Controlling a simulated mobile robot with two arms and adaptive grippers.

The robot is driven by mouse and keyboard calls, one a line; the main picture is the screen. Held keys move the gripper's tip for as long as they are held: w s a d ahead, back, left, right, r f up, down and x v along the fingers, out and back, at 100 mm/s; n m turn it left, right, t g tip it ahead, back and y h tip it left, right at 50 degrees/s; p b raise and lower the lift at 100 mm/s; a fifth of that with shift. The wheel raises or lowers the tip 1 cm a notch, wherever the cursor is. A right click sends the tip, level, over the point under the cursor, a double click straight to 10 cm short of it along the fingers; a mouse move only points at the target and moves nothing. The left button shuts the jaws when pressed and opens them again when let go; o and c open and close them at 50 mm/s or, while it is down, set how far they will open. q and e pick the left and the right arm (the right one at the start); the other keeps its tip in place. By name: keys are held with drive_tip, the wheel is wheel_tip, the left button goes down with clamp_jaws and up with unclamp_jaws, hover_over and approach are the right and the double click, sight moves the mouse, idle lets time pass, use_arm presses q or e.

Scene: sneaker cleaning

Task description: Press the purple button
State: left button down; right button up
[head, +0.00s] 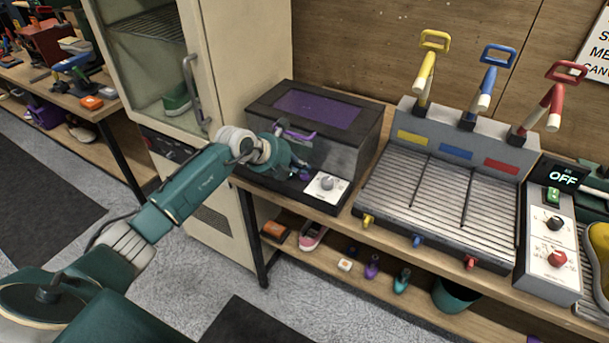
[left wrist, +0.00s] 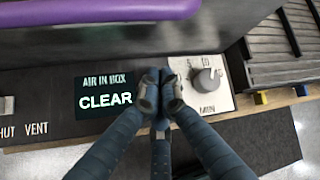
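The dark box with a purple window (head: 318,108) stands on the workbench. A purple handle (head: 298,135) runs across its front and also shows in the left wrist view (left wrist: 100,12). My left gripper (head: 303,170) is at the box's front ledge, below the handle. In the left wrist view its fingertips (left wrist: 160,84) are together with nothing visible between them, between a display reading "AIR IN BOX CLEAR" (left wrist: 105,96) and a white dial panel (left wrist: 215,98). I cannot make out a purple button; the fingers may hide it. My right gripper is not in view.
To the right, a grooved tray (head: 440,200) stands below yellow, blue and red levers. A panel with knobs (head: 552,245) and an "OFF" display (head: 563,178) stands farther right. A pale cabinet (head: 240,50) is left of the box. Small items lie on the lower shelf.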

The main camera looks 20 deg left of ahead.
sight(302, 176)
use_arm(q)
drive_tip(key=shift+f+b, duration=0.35)
drive_tip(key=shift+f, duration=0.2)
idle(0.5)
drive_tip(key=shift+r, duration=0.1)
drive_tip(key=shift+r+p, duration=0.75)
drive_tip(key=shift+r, duration=0.1)
wheel_tip(302, 176, up, 5)
drive_tip(key=p, duration=0.4)
idle(0.4)
drive_tip(key=shift+d, duration=0.1)
idle(0.4)
